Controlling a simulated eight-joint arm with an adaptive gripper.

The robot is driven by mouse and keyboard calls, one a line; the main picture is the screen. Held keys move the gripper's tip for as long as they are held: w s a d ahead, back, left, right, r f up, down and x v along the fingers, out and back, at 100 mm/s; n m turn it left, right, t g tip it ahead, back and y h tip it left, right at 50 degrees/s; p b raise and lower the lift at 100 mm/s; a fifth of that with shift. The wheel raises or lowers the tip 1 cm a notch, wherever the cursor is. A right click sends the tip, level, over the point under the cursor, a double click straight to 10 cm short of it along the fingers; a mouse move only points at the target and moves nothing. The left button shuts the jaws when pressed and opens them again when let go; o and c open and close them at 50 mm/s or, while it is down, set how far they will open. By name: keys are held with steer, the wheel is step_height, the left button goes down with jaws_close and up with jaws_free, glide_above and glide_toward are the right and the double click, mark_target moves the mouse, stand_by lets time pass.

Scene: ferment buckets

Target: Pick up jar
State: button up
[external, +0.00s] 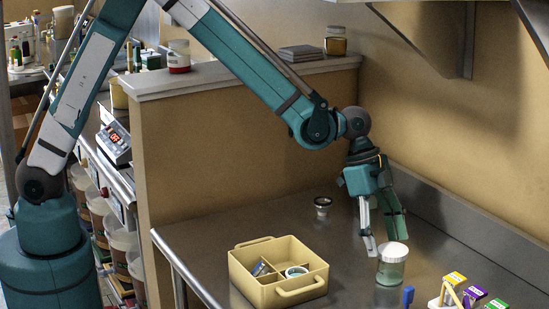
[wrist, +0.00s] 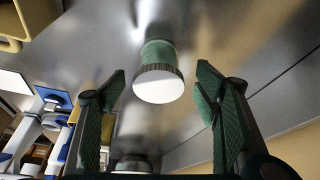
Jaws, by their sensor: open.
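A greenish glass jar with a white lid (external: 392,264) stands upright on the steel counter, right of the tan caddy. In the wrist view its round white lid (wrist: 158,86) faces the camera between my fingertips, with its green body beyond. My gripper (external: 385,244) is open and points down, just above and slightly left of the jar in the external view. In the wrist view my gripper (wrist: 160,78) has its two green-padded fingers apart on either side of the lid. Neither finger visibly touches the jar. Nothing is held.
A tan divided caddy (external: 240,268) holding small items stands left of the jar. A small dark cup (external: 322,206) stands behind. Coloured boxes (external: 474,293) and a blue item (external: 408,296) are at the front right. A raised ledge (external: 240,78) carries other jars. The right wall borders the counter.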

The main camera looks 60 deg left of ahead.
mark_target(391, 265)
steer(key=shift+x, duration=0.95)
steer(key=shift+f, duration=0.1)
steer(key=shift+x, duration=2.55)
steer(key=c, duration=1.1)
steer(key=shift+o, duration=0.2)
